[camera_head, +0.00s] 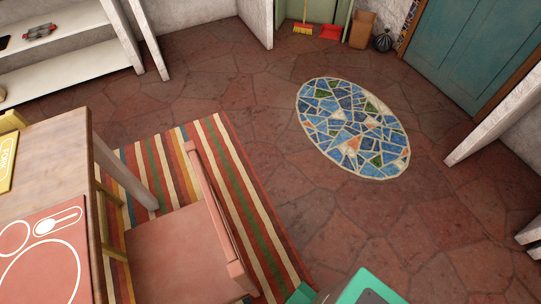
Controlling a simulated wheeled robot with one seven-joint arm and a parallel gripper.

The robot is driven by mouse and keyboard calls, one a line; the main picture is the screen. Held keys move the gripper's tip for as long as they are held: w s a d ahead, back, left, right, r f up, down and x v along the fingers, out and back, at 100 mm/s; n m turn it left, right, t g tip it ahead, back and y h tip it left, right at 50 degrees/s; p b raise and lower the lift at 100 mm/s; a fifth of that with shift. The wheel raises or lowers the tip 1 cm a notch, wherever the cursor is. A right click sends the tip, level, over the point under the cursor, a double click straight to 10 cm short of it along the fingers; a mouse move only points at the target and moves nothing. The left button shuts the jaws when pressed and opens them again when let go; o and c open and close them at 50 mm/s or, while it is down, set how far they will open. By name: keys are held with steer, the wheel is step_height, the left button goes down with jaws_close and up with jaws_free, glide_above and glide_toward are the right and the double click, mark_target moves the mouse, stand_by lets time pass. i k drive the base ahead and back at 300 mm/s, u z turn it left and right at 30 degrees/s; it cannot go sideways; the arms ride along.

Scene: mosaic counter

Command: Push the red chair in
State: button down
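The red chair (175,255) stands upright at the lower left, its seat facing the table and its backrest (213,210) on the right, away from the table. The wooden table (92,190) is at the left edge of the view. The seat's left edge lies close to the table's edge, with a narrow strip of rug and table leg showing between them. The chair's lower front part is cut off by the frame.
A striped rug (240,190) lies under the chair. A red placemat (45,260) and a yellow one (5,160) lie on the table. An oval blue mosaic (352,128) marks open stone floor to the right. White shelves (60,70) and a teal door (475,50) stand at the back.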

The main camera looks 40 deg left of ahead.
mark_target(190, 255)
steer(key=i, duration=3.25)
steer(key=u, duration=3.65)
